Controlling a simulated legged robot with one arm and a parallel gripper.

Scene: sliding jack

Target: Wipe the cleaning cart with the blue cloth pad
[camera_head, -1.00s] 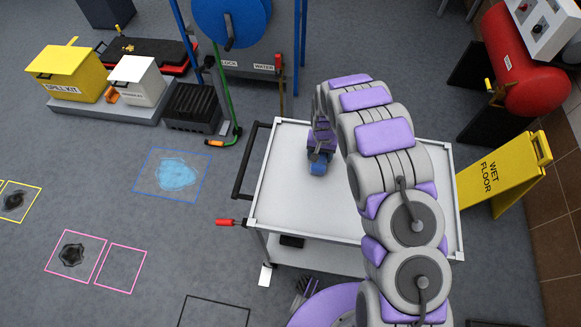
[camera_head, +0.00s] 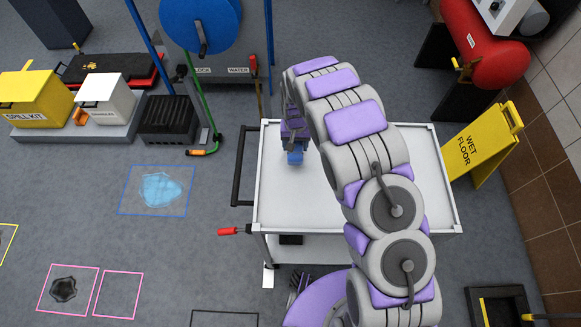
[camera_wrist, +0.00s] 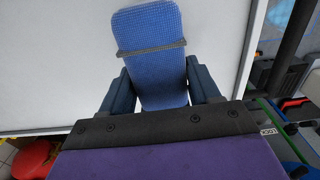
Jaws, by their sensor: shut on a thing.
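The cleaning cart (camera_head: 413,193) has a white top with a raised rim and a black push handle on its left side. My gripper (camera_wrist: 160,98) is shut on the blue cloth pad (camera_wrist: 152,45), which has a grey strap across it. In the head view my gripper (camera_head: 293,146) is over the far left part of the cart top, with a little of the blue pad (camera_head: 295,157) showing below it. In the wrist view the white top (camera_wrist: 60,60) fills the area behind the pad. I cannot tell whether the pad touches the top. My arm hides the middle of the cart top.
A red-handled lever (camera_head: 232,231) sticks out at the cart's near left corner. A yellow wet floor sign (camera_head: 480,148) stands close to the right side. A blue hose reel (camera_head: 203,22) is behind. Open floor with a blue puddle (camera_head: 160,190) lies left.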

